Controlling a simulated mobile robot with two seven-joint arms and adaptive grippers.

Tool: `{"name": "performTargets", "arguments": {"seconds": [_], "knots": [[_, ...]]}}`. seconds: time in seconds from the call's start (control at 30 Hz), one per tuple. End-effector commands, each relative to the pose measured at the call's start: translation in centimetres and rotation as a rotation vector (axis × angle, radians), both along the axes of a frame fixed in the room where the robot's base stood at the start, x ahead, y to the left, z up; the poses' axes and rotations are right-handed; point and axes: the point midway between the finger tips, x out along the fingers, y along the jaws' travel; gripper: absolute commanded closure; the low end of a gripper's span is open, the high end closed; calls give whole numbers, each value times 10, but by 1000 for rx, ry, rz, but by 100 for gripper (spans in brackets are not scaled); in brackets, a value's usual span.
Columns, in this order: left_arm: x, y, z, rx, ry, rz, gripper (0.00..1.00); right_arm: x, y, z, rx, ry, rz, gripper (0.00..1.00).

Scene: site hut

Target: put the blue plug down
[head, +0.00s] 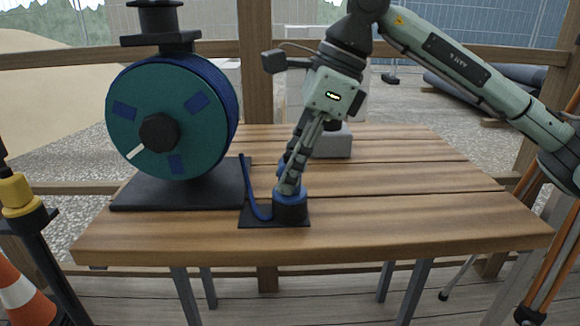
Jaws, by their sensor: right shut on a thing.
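My right gripper (291,188) points down over the wooden table and is shut on the blue plug (290,197). The fingers hide part of the plug. The plug's wide, dark lower end is at the black square plate (258,220) on the table; I cannot tell whether it rests on it or is just above. A blue cable (250,190) runs down beside the reel and curves to the plug. The cable reel (189,120), with a teal face and blue winding, stands on a black base at the left. My left gripper is not in view.
The table (400,215) is clear to the right of the plug. A grey block (334,146) stands behind my gripper. A traffic cone (22,290) and a yellow-topped black post (16,194) stand at the left. A wooden rail runs behind the table.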

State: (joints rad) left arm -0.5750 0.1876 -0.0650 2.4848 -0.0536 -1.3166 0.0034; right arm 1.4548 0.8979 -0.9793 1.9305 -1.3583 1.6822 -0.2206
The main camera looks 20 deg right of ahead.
Motion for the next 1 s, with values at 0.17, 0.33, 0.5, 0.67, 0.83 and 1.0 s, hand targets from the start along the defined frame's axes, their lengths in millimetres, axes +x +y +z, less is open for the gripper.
{"name": "performTargets", "arguments": {"seconds": [0.17,0.33,0.5,0.67,0.83,1.0], "knots": [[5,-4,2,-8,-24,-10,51,0,0,-1,1,-2,1,100],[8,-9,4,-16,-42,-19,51,0,0,-2,1,-2,1,100],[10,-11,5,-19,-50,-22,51,0,0,-2,0,0,0,54],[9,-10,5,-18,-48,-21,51,0,0,-2,0,0,0,51],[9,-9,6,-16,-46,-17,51,0,0,-2,0,0,0,51],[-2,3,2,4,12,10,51,0,0,2,0,0,0,51]]}}
